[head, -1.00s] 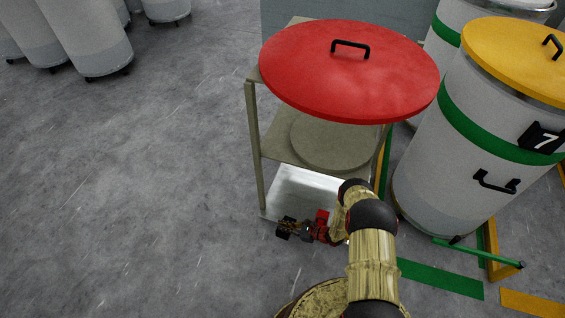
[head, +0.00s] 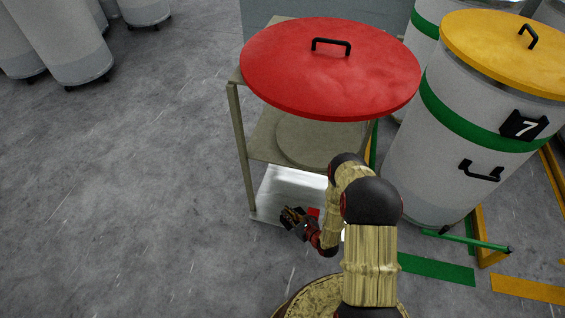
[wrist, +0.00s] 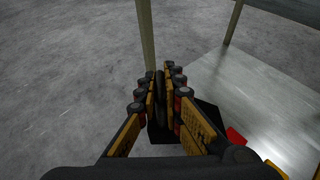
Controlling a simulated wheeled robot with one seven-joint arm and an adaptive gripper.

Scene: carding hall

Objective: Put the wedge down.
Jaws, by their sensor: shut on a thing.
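My gripper (head: 294,216) is low at the front edge of a stand's bottom shelf (head: 278,187). In the wrist view my gripper (wrist: 163,84) is shut on a black thing (wrist: 208,113), which I take to be the wedge. A thin upright black part of it shows between the fingers, and a wider dark part shows behind them. The fingers hide much of it. In the wrist view it overlaps the shelf's edge; I cannot tell whether it touches anything. A red thing (wrist: 236,136) shows beside it, partly hidden.
The stand has a middle shelf (head: 264,138) with a round disc and a red lid (head: 330,70) on top. A grey can (head: 440,150) with a yellow lid (head: 505,55) stands at right. Open floor (head: 120,190) lies to the left.

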